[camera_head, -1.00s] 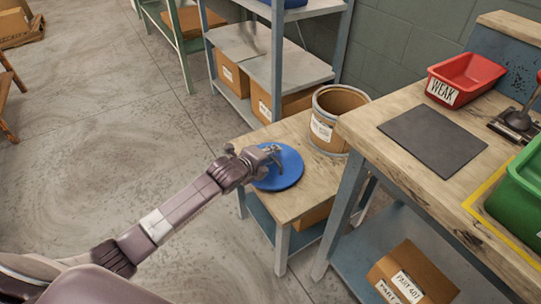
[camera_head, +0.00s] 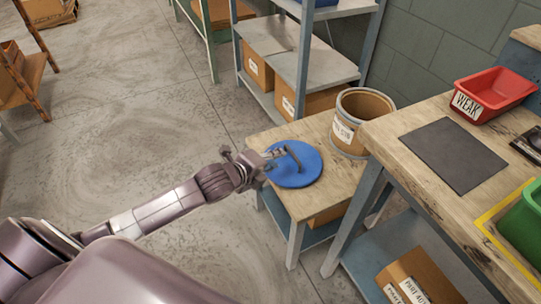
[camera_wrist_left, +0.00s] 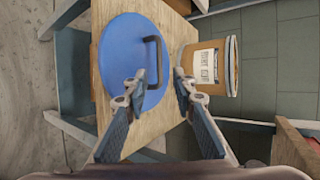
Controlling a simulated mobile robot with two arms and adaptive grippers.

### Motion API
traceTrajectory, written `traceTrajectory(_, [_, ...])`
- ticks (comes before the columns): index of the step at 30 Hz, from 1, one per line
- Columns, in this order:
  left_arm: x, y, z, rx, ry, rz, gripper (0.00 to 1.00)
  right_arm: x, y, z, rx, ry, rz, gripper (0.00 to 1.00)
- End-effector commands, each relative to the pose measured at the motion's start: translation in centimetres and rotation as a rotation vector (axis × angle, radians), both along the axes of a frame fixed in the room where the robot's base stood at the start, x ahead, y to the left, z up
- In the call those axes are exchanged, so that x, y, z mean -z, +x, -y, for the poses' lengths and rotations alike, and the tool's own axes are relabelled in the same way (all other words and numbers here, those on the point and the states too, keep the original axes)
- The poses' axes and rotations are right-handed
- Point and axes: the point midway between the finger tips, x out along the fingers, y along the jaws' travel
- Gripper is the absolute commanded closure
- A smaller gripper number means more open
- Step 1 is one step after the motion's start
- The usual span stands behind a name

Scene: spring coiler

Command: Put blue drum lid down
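The blue drum lid (camera_head: 304,174) lies flat on the small wooden table (camera_head: 341,173), near its left edge. Its dark handle (camera_head: 293,154) stands up from its top. In the left wrist view the lid (camera_wrist_left: 118,50) and handle (camera_wrist_left: 159,55) are in clear sight. My left gripper (camera_head: 268,160) is over the lid's left side, beside the handle. The open drum (camera_head: 348,135), with a white label, stands behind the lid on the same table. My right gripper is out of sight.
A workbench (camera_head: 408,172) stands close on the right, with a dark mat (camera_head: 453,154), a red bin (camera_head: 494,94) and a green bin (camera_head: 525,232). A metal shelf (camera_head: 325,68) with cardboard boxes is behind the table.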

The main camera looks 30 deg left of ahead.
Motion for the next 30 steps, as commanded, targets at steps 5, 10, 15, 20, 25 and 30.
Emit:
traceTrajectory(5, [4.1, -2.7, 0.3, -0.149, -0.166, -0.117, 0.75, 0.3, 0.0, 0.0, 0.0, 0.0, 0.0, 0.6])
traceTrajectory(10, [13.1, -9.9, 1.1, -0.556, -0.516, -0.375, 0.75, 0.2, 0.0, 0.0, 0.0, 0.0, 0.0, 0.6])
traceTrajectory(15, [20.7, -19.6, 2.5, -1.04, -0.796, -0.595, 0.75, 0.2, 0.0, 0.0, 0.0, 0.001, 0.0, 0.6])
traceTrajectory(20, [24.3, -26.5, 3.7, -1.371, -0.924, -0.697, 0.75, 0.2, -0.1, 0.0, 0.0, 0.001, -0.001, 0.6])
traceTrajectory(25, [25.3, -29.0, 4.2, -1.498, -0.962, -0.725, 0.75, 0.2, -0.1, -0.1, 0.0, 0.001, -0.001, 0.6])
traceTrajectory(30, [25.3, -29.0, 4.2, -1.501, -0.964, -0.724, 0.75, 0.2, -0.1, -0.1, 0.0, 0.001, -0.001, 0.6])
